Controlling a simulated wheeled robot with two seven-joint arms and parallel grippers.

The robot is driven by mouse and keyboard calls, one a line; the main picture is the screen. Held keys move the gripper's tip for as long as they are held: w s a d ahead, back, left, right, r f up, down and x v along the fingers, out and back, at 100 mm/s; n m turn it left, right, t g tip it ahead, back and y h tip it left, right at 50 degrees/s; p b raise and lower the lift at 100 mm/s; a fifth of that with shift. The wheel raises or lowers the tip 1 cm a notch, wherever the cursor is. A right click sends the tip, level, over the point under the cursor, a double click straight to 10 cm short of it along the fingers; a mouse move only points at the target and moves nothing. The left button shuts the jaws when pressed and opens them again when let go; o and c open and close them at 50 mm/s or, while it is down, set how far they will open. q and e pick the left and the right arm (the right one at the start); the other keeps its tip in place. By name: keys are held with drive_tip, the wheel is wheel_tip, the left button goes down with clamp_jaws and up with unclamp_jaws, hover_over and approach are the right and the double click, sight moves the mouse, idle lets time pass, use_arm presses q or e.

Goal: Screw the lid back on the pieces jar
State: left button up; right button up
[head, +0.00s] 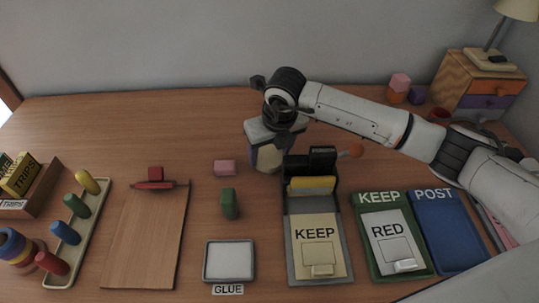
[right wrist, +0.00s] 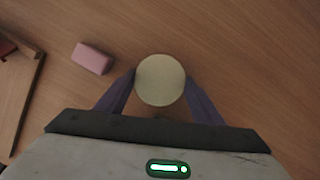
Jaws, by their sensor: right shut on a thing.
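My right gripper (head: 267,160) points down at the back middle of the table, left of the arm. Its two fingers are shut on a cream round thing (head: 268,161), apparently the pieces jar. In the right wrist view, its pale flat round top (right wrist: 160,80) sits between the fingertips, one finger on each side. The gripper body hides its upper part in the head view. I cannot tell lid from jar body, nor whether the lid is seated. My left gripper is not in view.
A pink block (head: 225,168) lies just left of the jar, with a green block (head: 229,204) nearer. A black-and-grey stand with a KEEP card (head: 316,234) is close on the right. A wooden board (head: 146,238) lies left. The back left table is clear.

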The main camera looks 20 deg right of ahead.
sight(270, 157)
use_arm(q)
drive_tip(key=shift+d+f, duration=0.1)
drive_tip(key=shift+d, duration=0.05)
use_arm(e)
wheel_tip(270, 157, up, 9)
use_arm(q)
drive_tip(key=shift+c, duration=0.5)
use_arm(e)
drive_tip(key=shift+r, duration=0.1)
